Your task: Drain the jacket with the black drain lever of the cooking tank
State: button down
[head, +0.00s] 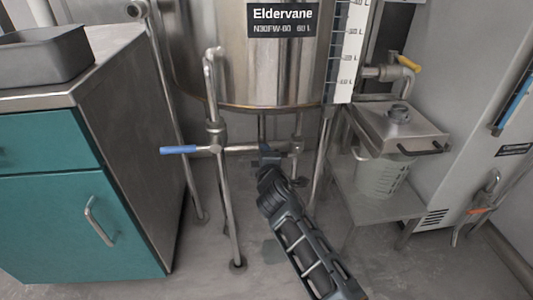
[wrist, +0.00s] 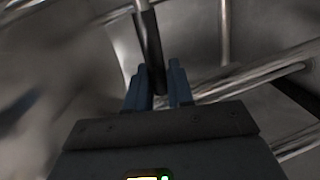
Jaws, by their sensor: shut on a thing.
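The steel cooking tank (head: 225,65) stands on legs at the top middle of the head view, with an "Eldervane" label. Pipework runs beneath it. The black drain lever (wrist: 151,45) shows in the wrist view as a dark sleeve on a metal stem. My gripper (wrist: 159,78) has one finger on each side of it and is shut on it. In the head view my gripper (head: 268,152) is under the tank, by the horizontal pipe, and the black lever is hard to make out there.
A blue-handled lever (head: 180,150) sticks out left on the same pipework. A yellow-handled valve (head: 409,62) is at the tank's right. A teal cabinet (head: 62,220) stands left. A low steel stand (head: 390,208) with a translucent bucket (head: 378,178) is right. Tank legs stand close to my arm.

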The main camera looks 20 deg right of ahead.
jog(key=shift+f+n+b, duration=0.3)
jog(key=shift+f+n, duration=0.4)
jog(key=c, duration=1.1)
grip_release()
jog(key=p+v, duration=0.2)
jog(key=v, duration=0.5)
jog(key=shift+s+a+p, duration=0.25)
jog(key=shift+s+p, duration=0.1)
